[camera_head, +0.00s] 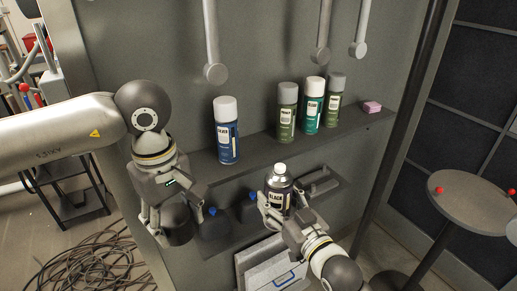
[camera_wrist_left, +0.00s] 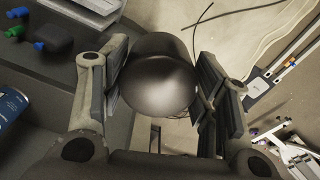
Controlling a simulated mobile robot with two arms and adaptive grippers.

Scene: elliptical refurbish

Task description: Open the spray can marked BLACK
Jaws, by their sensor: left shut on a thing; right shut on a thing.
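The spray can marked BLACK (camera_head: 278,198) is upright in the head view, with its white nozzle top exposed and no cap on it. My right gripper (camera_head: 284,208) is shut around its body, in front of the lower shelf. My left gripper (camera_head: 175,212) is to the left, apart from the can, and is shut on a dark round cap (camera_head: 178,228). In the left wrist view the cap (camera_wrist_left: 160,82) sits between both finger pads, its smooth rounded end showing.
A blue can (camera_head: 227,135), a grey-green can (camera_head: 286,112), a teal can (camera_head: 312,105), another green can (camera_head: 334,100) and a pink block (camera_head: 371,107) stand on the upper shelf (camera_head: 262,151). Dark items with blue knobs (camera_head: 213,211) are on the lower shelf. Cables (camera_head: 90,265) cover the floor.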

